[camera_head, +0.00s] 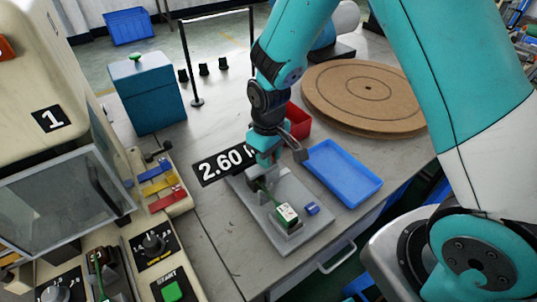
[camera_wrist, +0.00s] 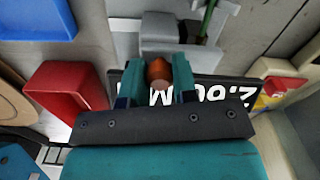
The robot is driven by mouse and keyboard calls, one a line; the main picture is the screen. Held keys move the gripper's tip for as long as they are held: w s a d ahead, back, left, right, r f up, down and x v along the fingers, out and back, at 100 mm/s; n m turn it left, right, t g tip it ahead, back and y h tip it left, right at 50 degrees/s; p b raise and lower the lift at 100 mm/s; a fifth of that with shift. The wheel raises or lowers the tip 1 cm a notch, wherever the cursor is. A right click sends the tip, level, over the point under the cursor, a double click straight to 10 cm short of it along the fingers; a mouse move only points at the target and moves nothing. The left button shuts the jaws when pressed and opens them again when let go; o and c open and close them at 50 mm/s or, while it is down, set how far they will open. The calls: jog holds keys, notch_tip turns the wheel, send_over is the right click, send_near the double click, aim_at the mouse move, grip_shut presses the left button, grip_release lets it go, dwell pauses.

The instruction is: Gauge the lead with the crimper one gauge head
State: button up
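The gauge stands on a grey base plate (camera_head: 316,226) on the bench. Its green-and-white gauge head (camera_head: 287,215) has a display too small to read surely. A thin green lead-like strand shows at the top of the wrist view (camera_wrist: 207,20), beside a grey block (camera_wrist: 172,32). My gripper (camera_head: 262,167) is low at the plate's far end. In the wrist view its two teal fingers (camera_wrist: 156,78) stand apart, with a copper-brown round piece (camera_wrist: 159,72) between them. I cannot tell whether both fingers press on it, or whether it is part of the lead.
A black sign reading 2.60 (camera_head: 222,164) lies left of my gripper. A blue tray (camera_head: 343,172), a red bin (camera_head: 297,122) and a brown round board (camera_head: 365,95) are to the right. Machine 1 (camera_head: 48,118) and a teal box (camera_head: 148,95) are at the left.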

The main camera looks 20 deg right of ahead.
jog(key=shift+w+d, duration=0.25)
jog(key=shift+d, duration=0.9)
jog(key=shift+w+d, duration=0.25)
jog(key=shift+d, duration=0.9)
grip_shut()
jog(key=o, duration=0.9)
grip_release()
jog(key=shift+d, duration=0.15)
jog(key=shift+o, duration=0.2)
notch_tip(320, 180, up, 18)
jog(key=shift+f, duration=0.25)
